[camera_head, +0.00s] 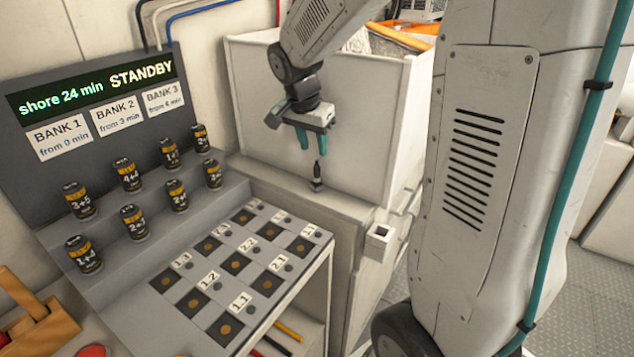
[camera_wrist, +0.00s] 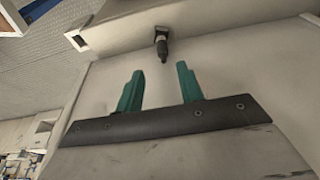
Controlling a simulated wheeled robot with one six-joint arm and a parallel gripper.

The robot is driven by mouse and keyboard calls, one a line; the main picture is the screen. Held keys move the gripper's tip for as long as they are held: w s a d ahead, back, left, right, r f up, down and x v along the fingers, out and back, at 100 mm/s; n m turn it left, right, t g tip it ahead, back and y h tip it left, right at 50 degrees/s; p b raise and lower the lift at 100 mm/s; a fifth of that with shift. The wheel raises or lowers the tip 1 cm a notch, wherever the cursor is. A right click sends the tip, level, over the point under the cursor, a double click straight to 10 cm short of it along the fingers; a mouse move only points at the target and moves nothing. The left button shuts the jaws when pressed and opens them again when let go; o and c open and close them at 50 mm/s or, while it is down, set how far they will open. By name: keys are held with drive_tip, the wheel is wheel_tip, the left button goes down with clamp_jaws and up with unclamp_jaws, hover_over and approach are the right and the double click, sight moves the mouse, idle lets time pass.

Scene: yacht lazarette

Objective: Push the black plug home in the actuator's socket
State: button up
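The black plug (camera_head: 317,176) stands upright on the pale ledge in front of the white bin, and also shows in the wrist view (camera_wrist: 162,47) beyond my fingertips. Its lower end meets a small dark base; I cannot make out the actuator's socket clearly or how deep the plug sits. My gripper (camera_head: 312,146) has two teal fingers and is just above the plug in the head view. In the wrist view the gripper (camera_wrist: 160,75) is open, with nothing between its fingers, and the plug lies ahead of the gap, apart from both fingers.
The white bin (camera_head: 300,80) stands close behind my gripper. A small white box (camera_head: 379,240) sticks out at the ledge's front side. To the left are a stepped rack with several black cylinders, a checkered tray (camera_head: 205,290) and a STANDBY display (camera_head: 95,90).

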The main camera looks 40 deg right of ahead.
sight(317, 160)
drive_tip(key=x, duration=0.5)
drive_tip(key=shift+w+d+f, duration=0.15)
drive_tip(key=shift+w+f, duration=0.1)
drive_tip(key=shift+w, duration=0.1)
clamp_jaws()
drive_tip(key=shift+r, duration=0.1)
drive_tip(key=shift+r, duration=0.55)
wheel_tip(317, 160, up, 2)
drive_tip(key=shift+r, duration=0.2)
drive_tip(key=s+a+r, duration=0.1)
drive_tip(key=s+a, duration=0.3)
drive_tip(key=s, duration=1.1)
drive_tip(key=shift+s+r, duration=0.2)
drive_tip(key=shift+s, duration=0.05)
